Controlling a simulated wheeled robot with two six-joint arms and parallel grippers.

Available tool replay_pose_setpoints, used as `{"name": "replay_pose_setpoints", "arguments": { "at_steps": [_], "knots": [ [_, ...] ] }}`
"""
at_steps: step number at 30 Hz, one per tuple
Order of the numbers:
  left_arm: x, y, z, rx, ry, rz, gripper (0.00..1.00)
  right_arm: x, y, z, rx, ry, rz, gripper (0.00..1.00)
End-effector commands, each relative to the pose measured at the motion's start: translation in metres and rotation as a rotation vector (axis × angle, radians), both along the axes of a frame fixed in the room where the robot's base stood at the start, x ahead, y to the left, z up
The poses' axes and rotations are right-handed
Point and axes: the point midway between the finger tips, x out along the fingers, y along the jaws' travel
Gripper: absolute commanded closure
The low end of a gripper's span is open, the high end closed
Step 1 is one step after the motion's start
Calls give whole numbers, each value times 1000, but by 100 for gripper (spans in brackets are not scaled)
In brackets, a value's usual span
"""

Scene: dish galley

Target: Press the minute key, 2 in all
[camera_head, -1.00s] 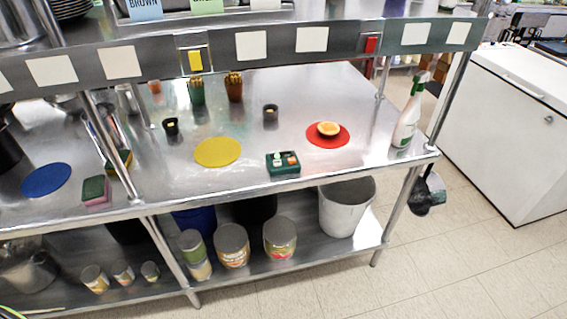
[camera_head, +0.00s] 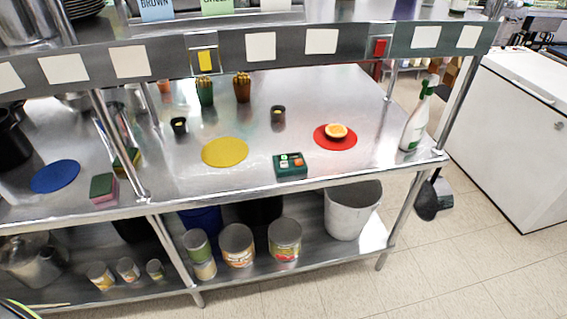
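A small dark green box with several small keys on top, the key box (camera_head: 290,172), sits near the front edge of the steel table. Its keys look whitish or green on the left and orange on the right. The labels are too small to read, so I cannot tell which is the minute key. Neither of my grippers is in view.
The steel table (camera_head: 255,133) bears a yellow disc (camera_head: 225,152), a red disc (camera_head: 324,142) with an orange half (camera_head: 336,131), a blue disc (camera_head: 55,176), sponges (camera_head: 104,188) and a spray bottle (camera_head: 417,116). A shelf rail (camera_head: 290,45) crosses above. Open floor (camera_head: 440,270) lies front right.

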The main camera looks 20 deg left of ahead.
Motion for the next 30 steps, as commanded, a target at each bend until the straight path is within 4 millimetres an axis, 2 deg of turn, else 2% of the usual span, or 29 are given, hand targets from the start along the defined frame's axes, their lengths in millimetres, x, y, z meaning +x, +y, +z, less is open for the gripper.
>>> {"name": "replay_pose_setpoints", "arguments": {
  "at_steps": [2,13,30],
  "knots": [
    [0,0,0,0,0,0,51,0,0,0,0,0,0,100],
    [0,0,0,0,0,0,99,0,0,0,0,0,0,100],
    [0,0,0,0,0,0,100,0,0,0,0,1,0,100]
  ]
}}
